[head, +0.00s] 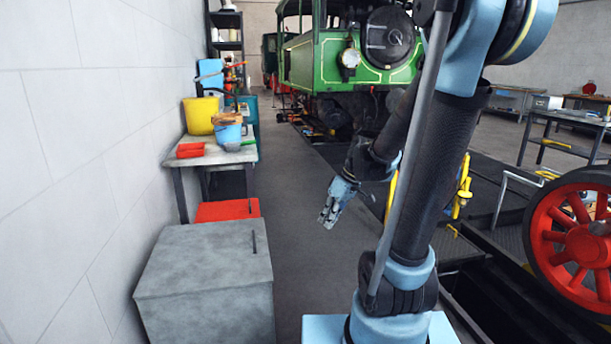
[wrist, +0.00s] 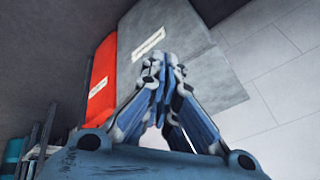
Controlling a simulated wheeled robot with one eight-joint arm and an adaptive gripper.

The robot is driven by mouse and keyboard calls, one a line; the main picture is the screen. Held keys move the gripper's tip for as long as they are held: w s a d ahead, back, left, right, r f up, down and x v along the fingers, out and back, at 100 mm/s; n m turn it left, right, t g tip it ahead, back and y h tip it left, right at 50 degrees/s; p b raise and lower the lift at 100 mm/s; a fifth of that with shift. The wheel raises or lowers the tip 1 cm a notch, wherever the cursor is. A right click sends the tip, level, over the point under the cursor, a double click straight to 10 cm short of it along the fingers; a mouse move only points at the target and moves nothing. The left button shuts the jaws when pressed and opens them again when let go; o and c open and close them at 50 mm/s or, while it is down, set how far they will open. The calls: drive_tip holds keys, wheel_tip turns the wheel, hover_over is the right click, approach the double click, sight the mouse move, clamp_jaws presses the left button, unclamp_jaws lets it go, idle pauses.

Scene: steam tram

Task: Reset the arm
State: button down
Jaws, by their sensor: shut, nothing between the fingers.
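My gripper (head: 329,218) hangs in the middle of the head view, over the dark floor aisle. It points down and to the left, to the right of a grey cabinet. In the wrist view my gripper (wrist: 166,60) has its fingers together, with nothing held between them. My arm rises from my blue base at the bottom of the head view and partly hides what lies behind it.
The grey cabinet (head: 205,282) and a red box (head: 228,210) stand along the left wall. Behind them a table (head: 217,155) carries a yellow bucket (head: 201,115). A green tram (head: 345,62) stands behind. A red wheel (head: 577,238) is at right. The aisle (head: 300,262) is clear.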

drive_tip(key=s+d+f+m+t+h, duration=0.1)
drive_tip(key=s+d+m+h, duration=0.3)
drive_tip(key=s+d+m, duration=0.5)
drive_tip(key=shift+s+d+f+t+h, duration=0.4)
drive_tip(key=shift+s+d, duration=1)
drive_tip(key=shift+s, duration=1.4)
drive_tip(key=shift+w+f, duration=0.1)
drive_tip(key=shift+f, duration=0.05)
drive_tip(key=shift+w+f, duration=0.15)
drive_tip(key=shift+w, duration=0.15)
